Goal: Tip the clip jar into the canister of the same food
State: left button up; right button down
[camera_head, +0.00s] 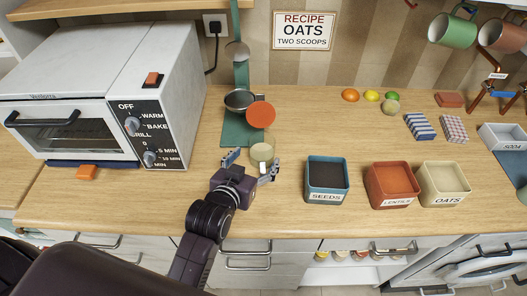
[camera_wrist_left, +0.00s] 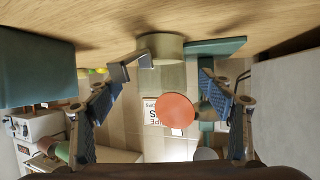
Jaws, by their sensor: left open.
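The clip jar (camera_head: 262,152) stands on the counter, its pale cream body showing in the head view and at the top of the left wrist view (camera_wrist_left: 165,47). A round orange-red disc (camera_head: 261,114), which looks like its raised lid, shows behind it and also in the wrist view (camera_wrist_left: 175,110). My left gripper (camera_head: 252,164) is open, low over the counter, just in front of the jar, its fingers spread toward the jar's two sides. The canisters stand to the right: teal SEEDS (camera_head: 326,194), orange-red LENTILS (camera_head: 389,199) and cream OATS (camera_head: 443,195). The jar's contents cannot be made out.
A toaster oven (camera_head: 160,90) stands left of the gripper. A wall sign (camera_head: 303,31) reads "RECIPE OATS TWO SCOOPS". Fruit (camera_head: 371,96) and folded cloths (camera_head: 419,127) lie farther back right.

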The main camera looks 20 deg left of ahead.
aim_at(266, 144)
pick_arm(q)
jog(key=shift+w+f, duration=0.15)
jog(key=shift+w, duration=0.45)
jog(key=p+x, duration=0.1)
jog(key=x, duration=0.3)
jog(key=shift+w+p, duration=0.15)
jog(key=shift+p, duration=0.2)
jog(key=shift+w+f, duration=0.3)
jog(key=c, duration=1.5)
jog(key=shift+r, duration=0.15)
jog(key=shift+c, duration=0.5)
